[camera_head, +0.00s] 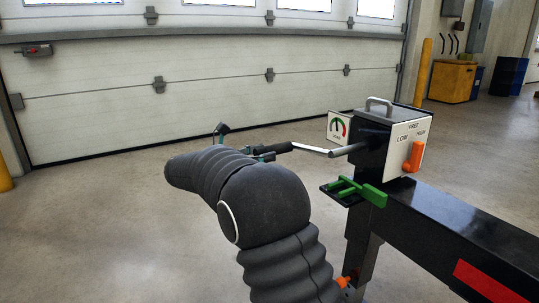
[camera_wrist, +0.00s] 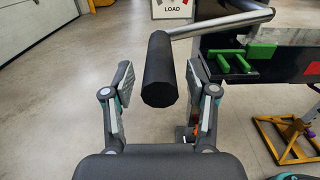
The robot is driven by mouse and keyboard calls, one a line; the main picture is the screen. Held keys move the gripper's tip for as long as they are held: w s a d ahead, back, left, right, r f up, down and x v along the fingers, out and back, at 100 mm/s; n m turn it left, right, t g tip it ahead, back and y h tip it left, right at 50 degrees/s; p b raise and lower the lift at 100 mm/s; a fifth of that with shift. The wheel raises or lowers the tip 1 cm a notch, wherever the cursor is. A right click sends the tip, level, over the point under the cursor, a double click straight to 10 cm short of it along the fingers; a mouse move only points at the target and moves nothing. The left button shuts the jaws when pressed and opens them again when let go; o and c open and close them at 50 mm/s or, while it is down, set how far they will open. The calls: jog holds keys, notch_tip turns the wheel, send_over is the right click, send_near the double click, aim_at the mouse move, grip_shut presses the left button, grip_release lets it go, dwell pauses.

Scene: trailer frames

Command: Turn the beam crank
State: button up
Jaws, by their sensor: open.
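The crank is a silver bent rod (camera_head: 312,149) with a black grip (camera_head: 275,148), coming out of the dark gearbox (camera_head: 371,135) on the beam's end. In the wrist view the black grip (camera_wrist: 160,70) points towards me, and the silver rod (camera_wrist: 220,24) runs off to the upper right. My gripper (camera_wrist: 159,80) is open, with one finger on each side of the grip and a visible gap on both sides. In the head view my gripper (camera_head: 246,150) is at the grip's free end, partly hidden by my arm.
The dark beam (camera_head: 455,235) runs to the lower right. A white LOW/FREE/HIGH plate (camera_head: 402,152) has an orange lever (camera_head: 413,158) below HIGH. A gauge (camera_head: 338,128) and a green latch (camera_head: 358,190) sit near the crank. Open floor (camera_head: 110,225) lies left, before a garage door.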

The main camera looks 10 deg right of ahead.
jog(key=shift+x, duration=1.3)
jog(key=shift+c, duration=0.3)
grip_shut()
